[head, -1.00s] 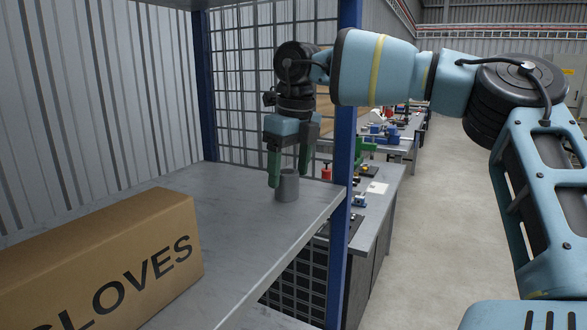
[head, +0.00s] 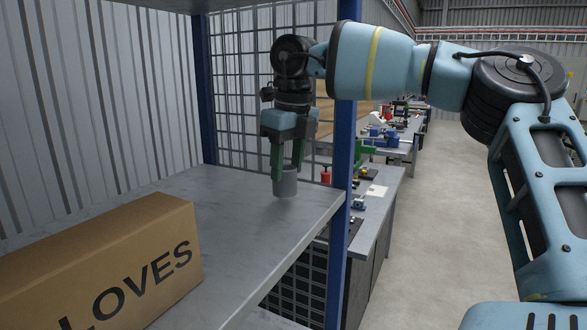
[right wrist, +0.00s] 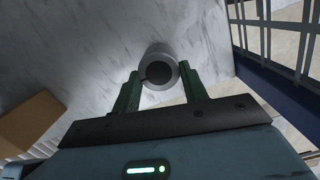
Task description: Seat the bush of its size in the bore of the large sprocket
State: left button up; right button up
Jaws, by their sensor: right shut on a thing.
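A grey hollow cylinder, the bush (head: 288,186), stands upright at the shelf's right part in the head view. My right gripper (head: 287,172) points down from above, its green fingers shut on the bush, one on each side. In the right wrist view the bush (right wrist: 157,52) shows end-on between the fingertips, with a dark round bore. The bush's lower end is at or just above the shelf; I cannot tell for sure if there is a gap. The large sprocket and my left gripper are not in view.
A cardboard box marked GLOVES (head: 130,255) sits on the grey shelf (head: 235,215) at the left. A blue rack post (head: 343,170) stands close to the right of the gripper. A workbench (head: 380,205) with small parts lies beyond. The shelf's middle is clear.

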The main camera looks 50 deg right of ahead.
aim_at(286, 168)
jog(key=r, duration=0.2)
jog(key=r+p, duration=0.1)
jog(key=r, duration=0.1)
jog(key=shift+w+r, duration=0.2)
jog(key=shift+r, duration=0.2)
jog(key=shift+s+a+r, duration=0.15)
jog(key=shift+r, duration=0.2)
pick_arm(q)
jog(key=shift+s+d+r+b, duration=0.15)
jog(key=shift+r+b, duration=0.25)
jog(key=shift+b, duration=0.05)
pick_arm(e)
jog(key=s+a, duration=0.5)
jog(key=a, duration=0.3)
jog(key=s+a, duration=0.5)
jog(key=a, duration=0.3)
jog(key=shift+s+a+f, duration=0.15)
jog(key=shift+f, duration=0.05)
